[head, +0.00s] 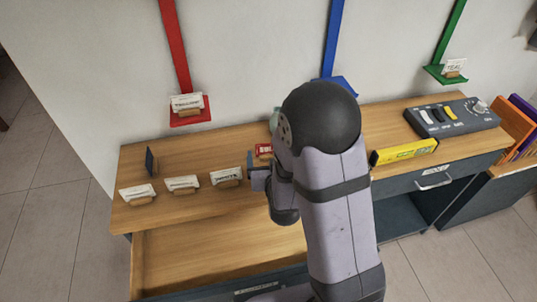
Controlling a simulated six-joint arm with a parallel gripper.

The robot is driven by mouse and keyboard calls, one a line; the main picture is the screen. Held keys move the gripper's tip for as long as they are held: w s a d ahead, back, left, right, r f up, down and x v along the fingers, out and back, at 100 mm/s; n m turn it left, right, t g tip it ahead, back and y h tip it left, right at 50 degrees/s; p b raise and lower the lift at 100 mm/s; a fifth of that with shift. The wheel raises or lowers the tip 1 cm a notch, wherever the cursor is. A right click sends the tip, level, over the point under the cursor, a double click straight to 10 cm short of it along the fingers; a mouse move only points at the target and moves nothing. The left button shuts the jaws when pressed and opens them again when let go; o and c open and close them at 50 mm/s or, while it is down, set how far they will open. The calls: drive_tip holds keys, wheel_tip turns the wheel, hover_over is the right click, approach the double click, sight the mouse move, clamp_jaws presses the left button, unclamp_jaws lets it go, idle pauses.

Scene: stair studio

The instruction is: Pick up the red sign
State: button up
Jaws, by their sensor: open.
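A small red sign (264,150) with white lettering stands on the wooden desk, just left of my arm's dark rounded joint. Its right part is hidden behind my arm. My gripper (259,179) is just below and in front of the red sign in the picture, largely covered by my arm. Its jaws are open. I cannot tell how close they are to the sign.
Several white signs on wooden blocks, including one (227,177), stand left of my gripper. A dark upright panel (150,161) is farther left. Red (190,117), blue (347,85) and green (446,76) wall shelves are behind. A yellow box (404,152) and grey control panel (452,116) are right.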

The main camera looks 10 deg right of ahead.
sight(269, 149)
drive_tip(key=shift+b+x, duration=0.8)
drive_tip(key=shift+b, duration=0.15)
drive_tip(key=shift+w+f+p, duration=0.15)
drive_tip(key=shift+w+p, duration=0.15)
drive_tip(key=shift+p, duration=0.1)
drive_tip(key=shift+x, duration=1.45)
drive_tip(key=shift+c, duration=0.3)
drive_tip(key=c, duration=1.1)
